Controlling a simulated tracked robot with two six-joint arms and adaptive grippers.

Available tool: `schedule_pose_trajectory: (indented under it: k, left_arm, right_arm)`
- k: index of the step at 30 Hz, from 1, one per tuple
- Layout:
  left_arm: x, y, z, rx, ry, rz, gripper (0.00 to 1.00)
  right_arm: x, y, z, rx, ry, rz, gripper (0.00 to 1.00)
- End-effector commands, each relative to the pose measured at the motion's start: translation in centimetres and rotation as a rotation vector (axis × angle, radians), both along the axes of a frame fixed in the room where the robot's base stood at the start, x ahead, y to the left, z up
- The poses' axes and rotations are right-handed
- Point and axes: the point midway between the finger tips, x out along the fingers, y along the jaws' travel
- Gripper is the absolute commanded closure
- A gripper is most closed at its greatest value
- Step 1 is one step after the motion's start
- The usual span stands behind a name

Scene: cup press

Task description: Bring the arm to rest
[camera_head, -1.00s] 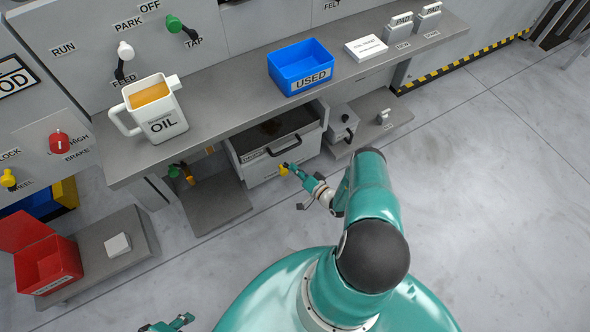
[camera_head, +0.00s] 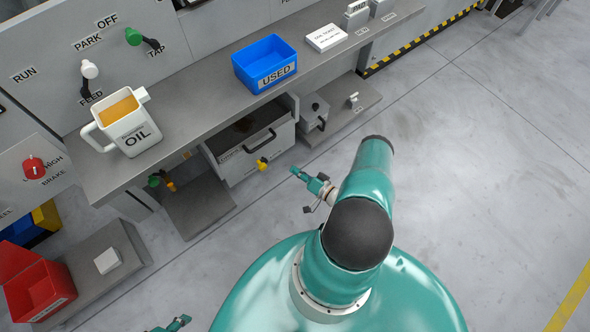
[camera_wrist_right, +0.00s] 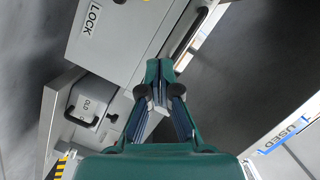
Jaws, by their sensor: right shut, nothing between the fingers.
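My right arm reaches out from the middle of the head view, and its teal gripper (camera_head: 299,173) hangs in front of the grey drawer (camera_head: 265,148). It is shut and empty, apart from the drawer's yellow knob (camera_head: 262,163). In the right wrist view the fingertips of the right gripper (camera_wrist_right: 160,82) meet, with nothing between them. My left gripper (camera_head: 180,323) shows only in part at the bottom edge; whether it is open or shut cannot be told.
The bench holds a white oil jug (camera_head: 124,122), a blue USED bin (camera_head: 265,64) and a white box (camera_head: 326,37). A red open box (camera_head: 40,291) and a white block (camera_head: 107,261) stand on a low shelf at left. The floor (camera_head: 480,170) at right is clear.

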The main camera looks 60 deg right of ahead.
Motion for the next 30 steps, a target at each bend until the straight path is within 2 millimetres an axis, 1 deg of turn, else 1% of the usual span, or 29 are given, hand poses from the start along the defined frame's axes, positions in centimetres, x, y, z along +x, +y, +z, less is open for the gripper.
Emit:
schedule_pose_trajectory:
  k: [9, 11, 14, 17, 18, 20, 21, 22, 23, 24, 26, 27, 29, 30]
  left_arm:
    - [0.0, 0.0, 0.0, 0.000, 0.000, 0.000, 0.60]
    - [0.0, 0.0, 0.0, 0.000, 0.000, 0.000, 0.60]
    - [0.0, 0.0, 0.0, 0.000, 0.000, 0.000, 0.60]
    - [0.0, 0.0, 0.0, 0.000, 0.000, 0.000, 0.60]
    - [0.0, 0.0, 0.0, 0.000, 0.000, 0.000, 0.60]
    - [0.0, 0.0, 0.0, 0.000, 0.000, 0.000, 0.60]
    - [0.0, 0.0, 0.0, 0.000, 0.000, 0.000, 0.60]
    - [0.0, 0.0, 0.0, 0.000, 0.000, 0.000, 0.60]
    - [0.0, 0.0, 0.0, 0.000, 0.000, 0.000, 0.60]
    - [0.0, 0.0, 0.0, 0.000, 0.000, 0.000, 0.60]
    - [0.0, 0.0, 0.0, 0.000, 0.000, 0.000, 0.60]
    - [0.0, 0.0, 0.0, 0.000, 0.000, 0.000, 0.60]
    - [0.0, 0.0, 0.0, 0.000, 0.000, 0.000, 0.60]
    - [0.0, 0.0, 0.0, 0.000, 0.000, 0.000, 0.60]
  right_arm:
    - [0.3, 0.3, 0.0, 0.009, 0.001, 0.010, 1.00]
    - [0.8, 0.9, 0.1, 0.031, 0.003, 0.035, 1.00]
    - [2.4, 3.2, 0.4, 0.114, 0.017, 0.130, 1.00]
    - [4.7, 7.7, 1.1, 0.259, 0.063, 0.300, 1.00]
    - [5.5, 10.1, 1.5, 0.329, 0.098, 0.387, 1.00]
    - [6.3, 14.3, 2.3, 0.438, 0.176, 0.535, 1.00]
    - [6.4, 17.3, 3.0, 0.510, 0.247, 0.640, 1.00]
    - [6.2, 19.6, 3.5, 0.557, 0.313, 0.721, 1.00]
    - [5.7, 21.8, 4.1, 0.600, 0.388, 0.800, 1.00]
    - [4.7, 24.6, 5.0, 0.645, 0.503, 0.902, 1.00]
    - [2.6, 28.0, 6.2, 0.667, 0.705, 1.041, 1.00]
    - [0.9, 29.6, 7.0, 0.652, 0.841, 1.110, 1.00]
    - [-1.4, 31.0, 7.9, 0.587, 1.038, 1.177, 1.00]
    - [-2.7, 31.4, 8.6, 0.518, 1.154, 1.201, 1.00]
